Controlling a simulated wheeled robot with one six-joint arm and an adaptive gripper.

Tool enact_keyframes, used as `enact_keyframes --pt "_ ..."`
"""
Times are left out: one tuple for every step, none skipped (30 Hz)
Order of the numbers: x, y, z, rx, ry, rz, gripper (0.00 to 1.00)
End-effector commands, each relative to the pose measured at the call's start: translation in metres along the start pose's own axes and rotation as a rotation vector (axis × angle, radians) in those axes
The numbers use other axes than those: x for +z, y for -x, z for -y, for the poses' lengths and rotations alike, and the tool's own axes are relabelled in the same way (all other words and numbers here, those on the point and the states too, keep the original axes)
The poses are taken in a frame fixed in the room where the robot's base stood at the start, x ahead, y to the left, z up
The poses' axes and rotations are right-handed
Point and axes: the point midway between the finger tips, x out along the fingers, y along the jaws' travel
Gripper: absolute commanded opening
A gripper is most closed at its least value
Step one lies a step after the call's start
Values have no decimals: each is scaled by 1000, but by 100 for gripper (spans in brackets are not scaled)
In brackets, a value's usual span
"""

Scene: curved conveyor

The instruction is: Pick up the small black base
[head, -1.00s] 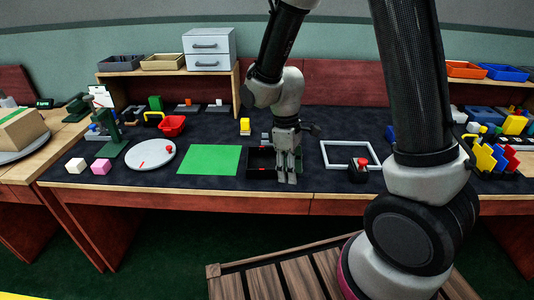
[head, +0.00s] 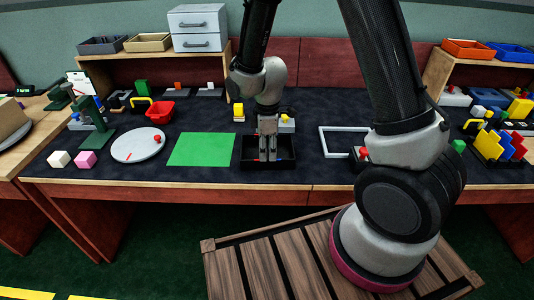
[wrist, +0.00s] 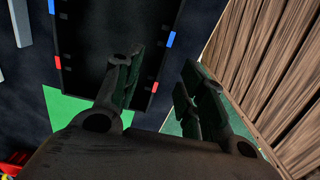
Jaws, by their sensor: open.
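A black rectangular tray-like base (head: 285,163) sits on the dark table mat to the right of the green sheet. In the wrist view it is a dark panel (wrist: 115,40) with small red and blue marks along its edges. My gripper (head: 267,158) points down over the middle of this base, with a bit of red beside it. In the wrist view my gripper (wrist: 163,85) has its two fingers apart with nothing held between them. Whether the fingers touch the base cannot be told. A smaller black piece with a red part (head: 362,154) stands further right, partly hidden by my arm.
The green sheet (head: 202,149) and a round white plate (head: 138,145) lie to the left. A grey frame (head: 340,128) lies to the right. A yellow-topped block (head: 239,112) and a grey block stand behind the base. Wooden slats (wrist: 255,50) show below the table edge.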

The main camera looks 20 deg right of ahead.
Motion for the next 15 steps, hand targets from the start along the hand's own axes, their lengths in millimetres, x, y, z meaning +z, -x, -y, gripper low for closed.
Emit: enact_keyframes --pt "1 -8 0 -2 -1 2 40" --pt "1 -13 -1 -3 -1 2 40" --pt "1 -20 -2 -3 -1 2 40" --pt "1 -25 -2 -3 -1 2 40" --pt "1 -29 -3 -3 -1 2 40" --pt "1 -35 -3 -2 -1 1 40" --pt "1 -38 -3 -2 -1 1 40" --pt "1 -40 -3 -1 -1 1 40" --pt "0 -43 -3 0 -1 0 40" --pt "0 -44 -3 0 -1 0 40" --pt "0 -45 -3 1 -1 0 40" --pt "0 -45 -3 1 -1 -1 40" --pt "0 -45 -3 1 -1 -1 40" --pt "0 -45 -3 1 -1 -1 40" --pt "0 -45 -3 1 -1 -1 40"
